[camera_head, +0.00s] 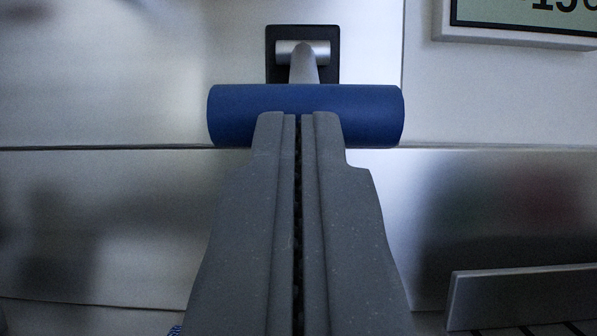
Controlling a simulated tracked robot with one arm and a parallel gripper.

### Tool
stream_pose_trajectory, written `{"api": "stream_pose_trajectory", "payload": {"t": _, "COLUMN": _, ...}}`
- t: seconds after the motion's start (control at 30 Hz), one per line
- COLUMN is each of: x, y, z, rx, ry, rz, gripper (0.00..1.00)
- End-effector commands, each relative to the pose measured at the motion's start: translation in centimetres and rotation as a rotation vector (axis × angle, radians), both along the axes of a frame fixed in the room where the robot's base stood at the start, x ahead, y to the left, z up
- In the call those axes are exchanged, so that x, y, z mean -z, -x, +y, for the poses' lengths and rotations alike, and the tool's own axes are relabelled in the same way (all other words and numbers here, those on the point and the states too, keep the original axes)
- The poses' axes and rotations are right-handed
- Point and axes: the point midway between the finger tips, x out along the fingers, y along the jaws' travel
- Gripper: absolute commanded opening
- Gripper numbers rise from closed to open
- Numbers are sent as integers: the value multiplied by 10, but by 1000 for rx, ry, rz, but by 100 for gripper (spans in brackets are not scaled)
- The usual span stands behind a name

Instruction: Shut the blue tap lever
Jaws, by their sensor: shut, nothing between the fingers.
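The blue tap lever (372,114) is a horizontal blue cylinder in the upper middle of the view. A grey metal stem (303,66) joins it to a dark square mount (274,70) on the pale metal panel behind. My gripper (298,114) is shut and empty, pointing at the lever. Its fingertips overlap the lower middle of the blue cylinder in the view. I cannot tell whether they touch it. The fingers hide part of the cylinder's lower edge.
A display (520,12) in a light frame is at the top right, partly cut off. A metal edge with slats (520,298) is at the lower right. Seams cross the metal panel (110,80). A bit of blue-and-white material (175,330) shows at the bottom left of my gripper.

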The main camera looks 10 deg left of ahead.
Motion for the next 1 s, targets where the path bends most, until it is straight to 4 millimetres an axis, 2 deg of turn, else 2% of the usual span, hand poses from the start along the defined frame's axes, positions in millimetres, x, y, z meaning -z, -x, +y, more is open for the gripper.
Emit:
{"api": "stream_pose_trajectory", "payload": {"t": 0.2, "x": -16, "y": 20, "z": -9, "rx": 4, "ry": 0, "rz": -1, "gripper": 0}}
{"api": "stream_pose_trajectory", "payload": {"t": 0.7, "x": 6, "y": 88, "z": -19, "rx": 1, "ry": -1, "rz": 6, "gripper": 0}}
{"api": "stream_pose_trajectory", "payload": {"t": 1.0, "x": 13, "y": 111, "z": -23, "rx": -1, "ry": -1, "rz": 5, "gripper": 0}}
